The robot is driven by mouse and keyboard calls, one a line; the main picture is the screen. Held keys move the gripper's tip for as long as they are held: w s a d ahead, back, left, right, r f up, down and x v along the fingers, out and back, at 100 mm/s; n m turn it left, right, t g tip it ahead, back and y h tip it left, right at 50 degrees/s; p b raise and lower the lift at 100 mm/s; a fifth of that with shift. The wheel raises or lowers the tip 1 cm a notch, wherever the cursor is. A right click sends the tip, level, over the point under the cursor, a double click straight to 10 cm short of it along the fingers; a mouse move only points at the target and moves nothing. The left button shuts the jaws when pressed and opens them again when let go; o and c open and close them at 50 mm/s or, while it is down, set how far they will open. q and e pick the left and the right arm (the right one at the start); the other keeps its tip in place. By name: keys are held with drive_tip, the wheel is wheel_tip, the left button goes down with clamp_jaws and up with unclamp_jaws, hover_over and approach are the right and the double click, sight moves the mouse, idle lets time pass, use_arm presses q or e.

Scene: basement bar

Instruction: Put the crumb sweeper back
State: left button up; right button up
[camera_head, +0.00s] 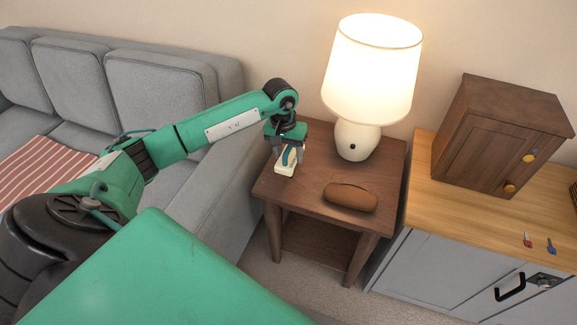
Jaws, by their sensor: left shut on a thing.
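The crumb sweeper (286,168) is a small cream-white object with a teal part on top. It is at the left edge of the dark wooden side table (312,196). My left gripper (288,152) points down over it and is shut on it. I cannot tell whether the sweeper touches the tabletop or is held just above it. My right gripper is not in view.
A lit lamp (356,138) stands at the back of the side table, and a brown case (350,196) lies at its front. A grey sofa (165,85) is left.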

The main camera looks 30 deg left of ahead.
use_arm(q)
wheel_tip(320, 180, down, 6)
drive_tip(key=shift+r, duration=0.25)
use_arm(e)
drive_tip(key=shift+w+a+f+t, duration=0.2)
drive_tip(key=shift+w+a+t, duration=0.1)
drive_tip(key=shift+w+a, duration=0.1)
use_arm(q)
drive_tip(key=shift+f, duration=0.1)
drive_tip(key=o, duration=1.1)
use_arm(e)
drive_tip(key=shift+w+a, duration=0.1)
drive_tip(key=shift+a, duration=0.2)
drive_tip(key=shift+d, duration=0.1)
